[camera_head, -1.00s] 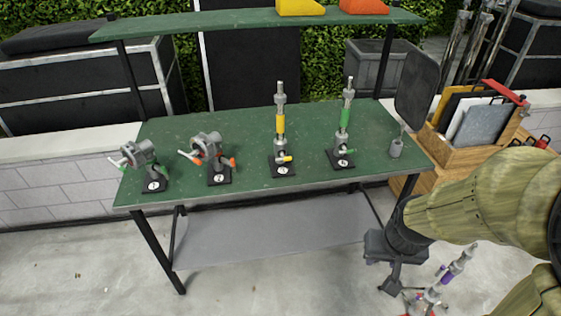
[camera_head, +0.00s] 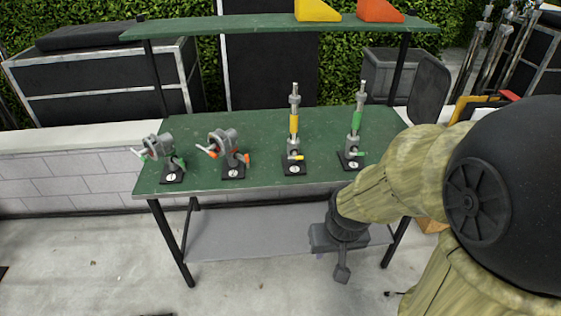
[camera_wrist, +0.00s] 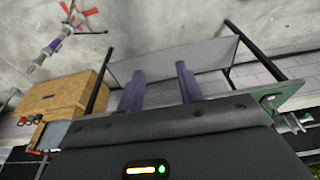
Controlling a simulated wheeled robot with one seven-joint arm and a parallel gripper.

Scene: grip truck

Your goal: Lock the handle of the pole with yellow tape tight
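The pole with yellow tape (camera_head: 294,123) stands upright on a black base on the green table, right of the middle. Its small yellow handle (camera_head: 296,157) sticks out low on the pole, just above the base. My gripper (camera_head: 342,272) hangs in front of the table, below the tabletop edge and to the right of this pole, well apart from it. In the wrist view my gripper (camera_wrist: 159,68) shows two separated fingers with nothing between them. The yellow-taped pole cannot be made out in the wrist view.
A green-taped pole (camera_head: 356,122) stands close to the right. Two grey clamps, one with orange handles (camera_head: 229,145) and one with green handles (camera_head: 160,150), stand to the left. A green shelf (camera_head: 270,25) spans above the table. A wooden crate (camera_wrist: 62,97) shows in the wrist view.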

